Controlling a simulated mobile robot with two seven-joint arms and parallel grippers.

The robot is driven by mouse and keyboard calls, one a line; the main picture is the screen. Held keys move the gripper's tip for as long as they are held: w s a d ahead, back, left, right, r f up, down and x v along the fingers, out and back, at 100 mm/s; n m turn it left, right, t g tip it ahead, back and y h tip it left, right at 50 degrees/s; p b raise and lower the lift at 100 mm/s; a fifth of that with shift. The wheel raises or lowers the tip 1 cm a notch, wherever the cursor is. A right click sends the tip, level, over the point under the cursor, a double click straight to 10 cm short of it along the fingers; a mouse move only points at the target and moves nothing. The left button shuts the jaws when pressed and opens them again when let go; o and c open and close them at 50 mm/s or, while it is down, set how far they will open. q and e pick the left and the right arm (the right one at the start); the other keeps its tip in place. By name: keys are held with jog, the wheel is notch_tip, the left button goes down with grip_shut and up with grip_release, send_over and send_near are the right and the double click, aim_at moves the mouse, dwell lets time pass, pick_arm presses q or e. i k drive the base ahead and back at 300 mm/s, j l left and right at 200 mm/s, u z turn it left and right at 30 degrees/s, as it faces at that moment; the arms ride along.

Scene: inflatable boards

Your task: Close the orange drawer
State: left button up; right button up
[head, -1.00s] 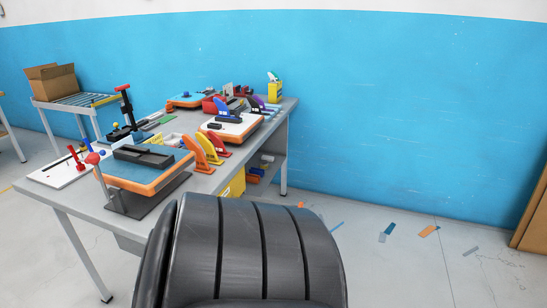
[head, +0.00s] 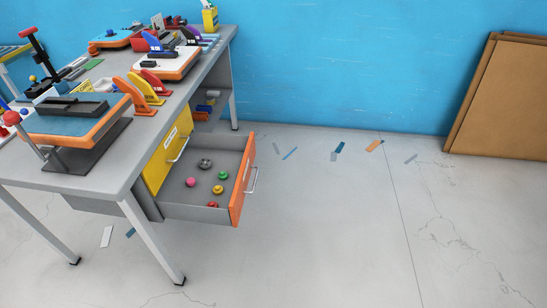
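The orange drawer (head: 242,180) is pulled well out from under the right side of the grey worktable (head: 122,175). Its orange front faces right and carries a metal bar handle (head: 254,180). Its grey tray holds several small round pieces, among them a pink one (head: 191,182), a green one (head: 223,175), a yellow one (head: 218,189) and a dark one (head: 205,163). A red piece (head: 213,205) lies near the front corner. Neither of my grippers is in view.
A yellow drawer (head: 167,150) sits above the orange one and looks shut. Boards and coloured parts crowd the tabletop. Flat scraps (head: 338,149) lie on the floor by the blue wall. Brown panels (head: 500,95) lean at the right.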

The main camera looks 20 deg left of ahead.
aim_at(235, 155)
jog(key=u, duration=0.8)
